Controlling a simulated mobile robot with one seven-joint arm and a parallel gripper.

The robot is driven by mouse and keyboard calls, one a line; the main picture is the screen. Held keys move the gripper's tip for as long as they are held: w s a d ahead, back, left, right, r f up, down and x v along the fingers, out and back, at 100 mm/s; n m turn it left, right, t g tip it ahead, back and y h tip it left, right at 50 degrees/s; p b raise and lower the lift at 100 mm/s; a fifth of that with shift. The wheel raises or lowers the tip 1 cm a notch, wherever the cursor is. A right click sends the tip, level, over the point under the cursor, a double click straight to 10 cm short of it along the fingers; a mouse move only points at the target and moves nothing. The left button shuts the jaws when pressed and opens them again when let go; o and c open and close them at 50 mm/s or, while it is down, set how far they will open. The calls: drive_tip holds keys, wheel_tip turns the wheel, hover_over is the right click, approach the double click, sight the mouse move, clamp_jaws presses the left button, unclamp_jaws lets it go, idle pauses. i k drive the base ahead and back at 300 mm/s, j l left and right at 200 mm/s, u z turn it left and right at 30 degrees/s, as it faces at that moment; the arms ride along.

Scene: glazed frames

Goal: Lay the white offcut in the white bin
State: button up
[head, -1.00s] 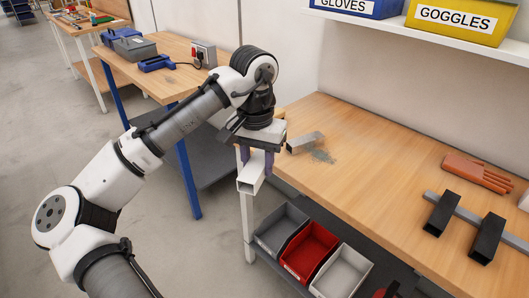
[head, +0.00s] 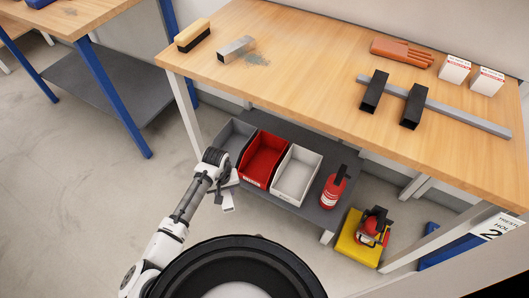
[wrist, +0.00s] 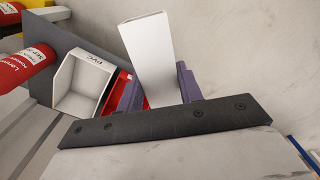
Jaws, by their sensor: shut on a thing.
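The white offcut (head: 228,204) is a short piece of white square tube, held in my gripper (head: 225,191) to the left of and in front of the lower-shelf bins. In the wrist view the offcut (wrist: 150,45) stands out between the two purple fingers of my gripper (wrist: 156,92), which are shut on it. The white bin (head: 288,193) sits on the lower shelf, right of the red bin. In the wrist view the white bin (wrist: 76,104) is left of the offcut, apart from it, with a PVC label. It looks empty.
The red bin (head: 257,178) and grey bin (head: 232,135) stand left of the white bin. A fire extinguisher (head: 333,187) stands close on its right. The workbench top (head: 310,70) overhangs the shelf (head: 315,207). Open floor (head: 90,190) lies to the left.

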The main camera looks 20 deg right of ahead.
sight(295, 180)
drive_tip(key=k+l, duration=0.15)
drive_tip(key=l, duration=0.2)
drive_tip(key=k+l, duration=0.15)
drive_tip(key=l, duration=0.2)
drive_tip(key=k+l, duration=0.1)
drive_tip(key=l, duration=0.25)
drive_tip(key=k+l, duration=0.15)
drive_tip(key=l, duration=0.2)
drive_tip(key=k+l, duration=0.15)
drive_tip(key=l, duration=0.2)
drive_tip(key=i+j+z, duration=0.1)
drive_tip(key=j, duration=0.25)
drive_tip(key=i+j+z, duration=0.15)
drive_tip(key=i+j, duration=0.15)
drive_tip(key=i+j+z, duration=0.1)
drive_tip(key=j, duration=0.35)
drive_tip(key=i+j+z, duration=0.35)
drive_tip(key=i+j, duration=0.15)
drive_tip(key=j, duration=0.3)
drive_tip(key=i+j+z, duration=0.2)
drive_tip(key=i+l, duration=0.1)
drive_tip(key=i, duration=0.05)
